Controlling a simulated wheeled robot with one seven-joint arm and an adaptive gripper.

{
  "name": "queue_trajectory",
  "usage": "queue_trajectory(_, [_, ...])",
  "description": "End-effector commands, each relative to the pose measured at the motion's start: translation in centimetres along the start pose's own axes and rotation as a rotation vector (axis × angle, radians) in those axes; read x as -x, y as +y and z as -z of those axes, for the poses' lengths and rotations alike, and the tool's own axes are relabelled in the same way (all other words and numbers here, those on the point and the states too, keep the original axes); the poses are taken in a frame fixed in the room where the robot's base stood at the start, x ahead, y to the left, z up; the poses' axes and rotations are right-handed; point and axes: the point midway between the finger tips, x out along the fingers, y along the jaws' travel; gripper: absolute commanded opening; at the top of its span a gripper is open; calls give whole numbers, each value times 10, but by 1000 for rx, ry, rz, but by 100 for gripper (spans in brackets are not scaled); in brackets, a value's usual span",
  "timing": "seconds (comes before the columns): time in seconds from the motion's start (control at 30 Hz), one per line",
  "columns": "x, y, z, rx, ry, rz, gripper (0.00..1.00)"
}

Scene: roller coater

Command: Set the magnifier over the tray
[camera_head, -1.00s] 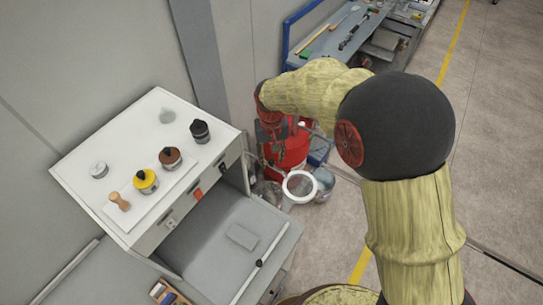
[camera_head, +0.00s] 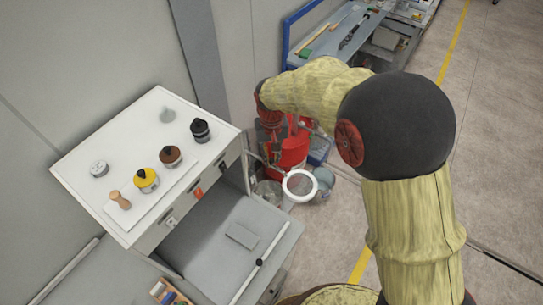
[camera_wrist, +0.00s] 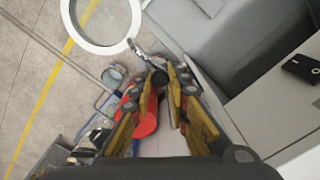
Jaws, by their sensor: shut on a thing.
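The magnifier (camera_head: 299,186), a round lens in a white ring on a thin jointed arm, hangs to the right of the grey tray (camera_head: 205,245). Its ring (camera_wrist: 103,50) also shows at the top left of the wrist view. My gripper (camera_wrist: 157,78) is shut on the magnifier's dark joint, close to the ring. In the head view my gripper (camera_head: 275,142) is hard to make out in front of a red container. The tray, an open grey surface below the cabinet top, seems to show at the upper right of the wrist view (camera_wrist: 225,45).
A white cabinet top (camera_head: 125,145) left of the magnifier holds several small jars and a wooden-handled tool. A flat grey plate (camera_head: 241,235) and a rod lie on the tray. A red container (camera_head: 293,150) stands behind the magnifier. Open floor lies to the right.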

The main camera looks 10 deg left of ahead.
Motion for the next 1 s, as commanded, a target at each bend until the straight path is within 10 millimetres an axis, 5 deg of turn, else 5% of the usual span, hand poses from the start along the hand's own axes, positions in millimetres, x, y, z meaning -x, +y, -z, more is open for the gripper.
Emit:
queue_trajectory(0.57, [0, -5, -4, -45, 2, 1, 0])
queue_trajectory(1.0, [-1, -39, -25, -371, 3, 2, 0])
